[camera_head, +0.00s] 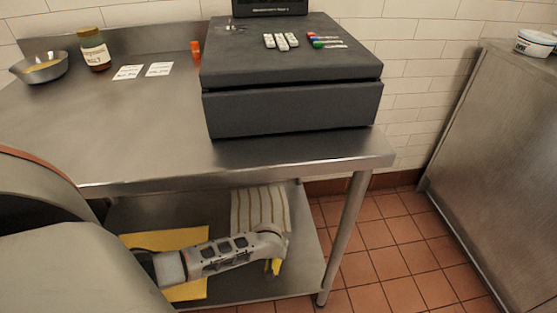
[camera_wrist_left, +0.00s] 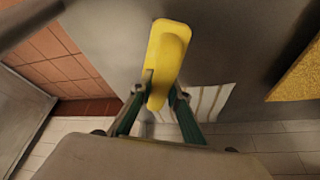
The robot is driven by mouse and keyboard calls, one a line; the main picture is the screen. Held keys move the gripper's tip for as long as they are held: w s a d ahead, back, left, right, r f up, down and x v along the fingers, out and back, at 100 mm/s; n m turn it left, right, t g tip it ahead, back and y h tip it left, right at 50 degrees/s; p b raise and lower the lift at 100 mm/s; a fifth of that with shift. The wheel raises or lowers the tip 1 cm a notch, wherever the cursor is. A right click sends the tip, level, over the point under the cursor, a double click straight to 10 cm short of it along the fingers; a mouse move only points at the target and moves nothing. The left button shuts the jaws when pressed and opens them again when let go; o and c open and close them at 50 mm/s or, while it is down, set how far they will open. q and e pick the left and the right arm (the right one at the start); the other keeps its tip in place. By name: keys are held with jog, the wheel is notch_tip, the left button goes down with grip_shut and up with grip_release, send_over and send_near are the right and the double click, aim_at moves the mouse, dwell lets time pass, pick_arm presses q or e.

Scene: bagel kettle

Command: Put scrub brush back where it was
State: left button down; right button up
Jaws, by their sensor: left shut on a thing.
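My left arm reaches in under the steel table to the lower shelf. In the left wrist view, my left gripper (camera_wrist_left: 157,96) is shut on the yellow scrub brush (camera_wrist_left: 168,50), which lies lengthwise away from the palm between the green fingers. Its bristles cannot be made out. In the head view only a small yellow part of the brush (camera_head: 275,267) shows beyond my wrist, and the fingers are mostly hidden. The brush is over the lower shelf (camera_head: 305,268); whether it touches the shelf I cannot tell. My right gripper is not in view.
A striped towel (camera_head: 259,207) and a yellow cloth (camera_head: 185,239) lie on the lower shelf. The tabletop (camera_head: 130,120) above and the table leg (camera_head: 348,235) bound the space. A dark cash register (camera_head: 290,90), a jar (camera_head: 95,50) and a bowl (camera_head: 40,68) stand on top.

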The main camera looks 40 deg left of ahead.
pick_arm(q)
jog(key=f, duration=0.1)
jog(key=f+b, duration=0.1)
jog(key=f, duration=0.1)
jog(key=shift+s+f, duration=0.1)
jog(key=shift+s, duration=0.25)
jog(key=shift+w+f+b, duration=0.2)
jog(key=shift+f+b, duration=0.35)
jog(key=shift+f, duration=0.15)
jog(key=shift+w+r, duration=0.2)
jog(key=shift+r, duration=0.15)
jog(key=shift+f, duration=0.2)
jog(key=c, duration=1.9)
grip_release()
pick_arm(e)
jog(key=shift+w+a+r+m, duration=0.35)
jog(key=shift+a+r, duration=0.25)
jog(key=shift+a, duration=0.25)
pick_arm(q)
jog(key=shift+s, duration=0.1)
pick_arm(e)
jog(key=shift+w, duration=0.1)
